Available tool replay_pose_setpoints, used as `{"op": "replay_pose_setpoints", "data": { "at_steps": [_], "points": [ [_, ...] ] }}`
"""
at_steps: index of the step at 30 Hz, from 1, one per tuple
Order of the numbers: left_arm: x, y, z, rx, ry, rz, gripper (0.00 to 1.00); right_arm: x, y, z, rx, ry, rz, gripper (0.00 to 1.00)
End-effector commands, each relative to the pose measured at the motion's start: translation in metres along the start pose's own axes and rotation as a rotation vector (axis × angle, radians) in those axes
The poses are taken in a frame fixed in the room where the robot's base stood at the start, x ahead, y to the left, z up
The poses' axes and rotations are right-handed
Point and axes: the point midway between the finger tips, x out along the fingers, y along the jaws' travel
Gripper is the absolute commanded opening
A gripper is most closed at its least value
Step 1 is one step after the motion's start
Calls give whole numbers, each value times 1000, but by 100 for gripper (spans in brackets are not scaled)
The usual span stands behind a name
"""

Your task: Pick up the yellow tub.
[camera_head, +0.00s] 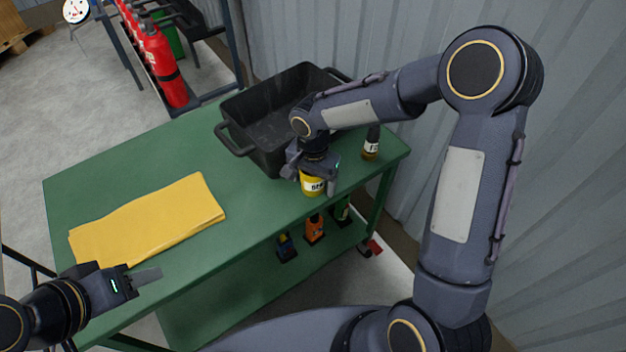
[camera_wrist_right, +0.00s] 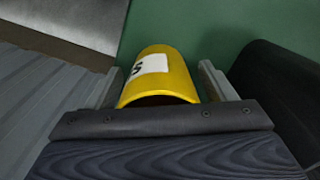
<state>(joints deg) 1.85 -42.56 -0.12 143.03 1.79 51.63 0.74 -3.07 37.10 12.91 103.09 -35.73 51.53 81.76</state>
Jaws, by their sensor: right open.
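The yellow tub (camera_head: 312,185) stands on the green table (camera_head: 262,214) near its front right edge, with a white label facing forward. In the right wrist view the tub (camera_wrist_right: 168,78) lies between the two fingers. My right gripper (camera_head: 318,178) is over the tub with its jaws open, one finger on each side. In the right wrist view the right gripper (camera_wrist_right: 158,92) shows a gap between the tub and at least the right finger. My left gripper (camera_head: 146,280) is at the lower left by the table's front edge, away from the tub; its jaw opening is unclear.
A black crate (camera_head: 243,135) stands just behind and left of the tub. A dark bottle (camera_head: 371,143) stands to the right. A folded yellow cloth (camera_head: 150,222) lies on the left. Small bottles, one orange (camera_head: 314,229), stand on the lower shelf. A corrugated wall is behind.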

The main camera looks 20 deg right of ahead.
Motion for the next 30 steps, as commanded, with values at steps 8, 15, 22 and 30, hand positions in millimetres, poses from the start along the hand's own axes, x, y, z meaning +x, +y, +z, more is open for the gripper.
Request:
{"op": "replay_pose_setpoints", "data": {
  "at_steps": [8,15,22,30],
  "points": [
    [0,0,0,0,0,0,40,0,0,0,0,0,0,58],
    [0,0,0,0,0,0,40,-1,0,0,0,0,0,27],
    [0,0,0,0,0,0,40,-1,0,0,0,0,-1,24],
    [-2,1,-1,0,0,0,40,-18,-1,-1,0,3,-2,24]
  ]
}}
